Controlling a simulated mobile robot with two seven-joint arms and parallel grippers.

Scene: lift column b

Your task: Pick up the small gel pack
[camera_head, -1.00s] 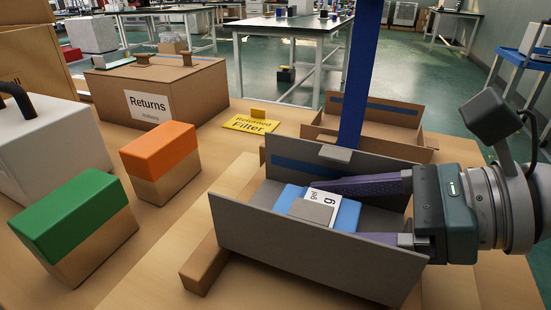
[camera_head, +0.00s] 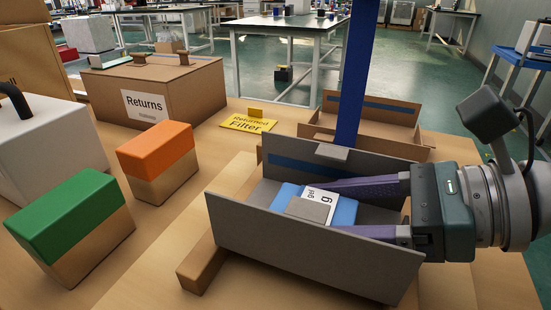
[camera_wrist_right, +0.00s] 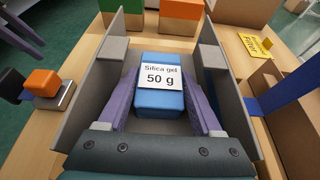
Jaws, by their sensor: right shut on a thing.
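The small gel pack (camera_head: 345,211) is blue with a white label, which reads "Silica gel 50 g" in the right wrist view (camera_wrist_right: 160,101). It is inside a grey open-ended bin (camera_head: 300,252) with two tall side walls. My right gripper (camera_head: 322,208) reaches in from the right. Its purple fingers are shut on the pack, one on each side, as the right wrist view (camera_wrist_right: 160,100) also shows. I cannot tell whether the pack touches the bin floor. A grey patch covers part of its top in the head view.
Green-topped (camera_head: 68,215) and orange-topped (camera_head: 156,150) blocks stand left of the bin. A "Returns" box (camera_head: 190,85) and yellow "Returned Filter" sign (camera_head: 248,124) are behind. A blue post (camera_head: 358,80) rises beyond the bin, near a cardboard tray (camera_head: 380,113).

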